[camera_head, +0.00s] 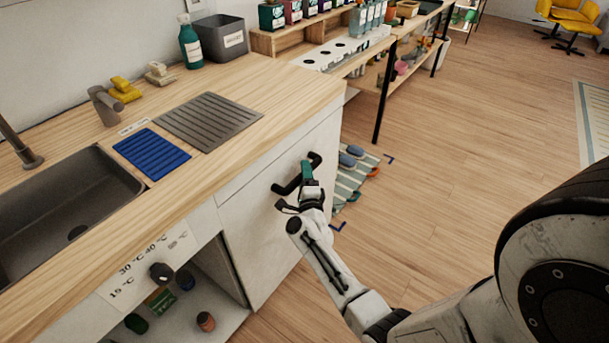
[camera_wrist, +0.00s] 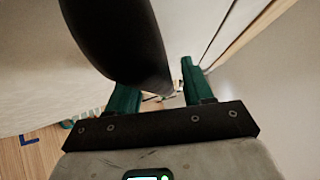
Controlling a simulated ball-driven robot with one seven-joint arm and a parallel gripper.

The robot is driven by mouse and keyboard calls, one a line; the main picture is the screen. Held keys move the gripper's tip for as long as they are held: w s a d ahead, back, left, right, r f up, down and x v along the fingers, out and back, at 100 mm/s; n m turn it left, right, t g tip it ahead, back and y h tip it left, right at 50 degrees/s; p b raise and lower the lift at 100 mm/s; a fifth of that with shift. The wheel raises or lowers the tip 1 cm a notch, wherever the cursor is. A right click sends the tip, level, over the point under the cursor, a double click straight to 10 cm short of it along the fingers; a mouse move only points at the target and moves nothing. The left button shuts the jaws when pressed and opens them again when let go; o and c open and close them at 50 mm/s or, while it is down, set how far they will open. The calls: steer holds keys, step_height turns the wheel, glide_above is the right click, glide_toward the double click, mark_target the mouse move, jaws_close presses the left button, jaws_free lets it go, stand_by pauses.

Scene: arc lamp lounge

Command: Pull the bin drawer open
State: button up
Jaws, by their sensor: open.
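The bin drawer (camera_head: 262,225) has a white front under the wooden counter, right of the open shelf. It looks flush with the cabinet. Its black bar handle (camera_head: 285,187) slants across the upper front. My gripper (camera_head: 297,192) is open at the handle, with one green fingertip near its upper right part. In the wrist view, the dark handle (camera_wrist: 118,40) looms large between the two green fingers of my gripper (camera_wrist: 162,88), nearer the left one. I cannot tell whether either finger touches it. Part of the handle is hidden by my gripper.
The counter (camera_head: 255,75) holds a sink (camera_head: 70,205), a blue mat (camera_head: 152,153) and a grey drying mat (camera_head: 209,120). A striped mat with slippers (camera_head: 352,150) lies right of the drawer. A shelf table (camera_head: 385,85) stands beyond.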

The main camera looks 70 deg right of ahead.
jaws_close()
stand_by(0.3)
steer(key=shift+s, duration=0.1)
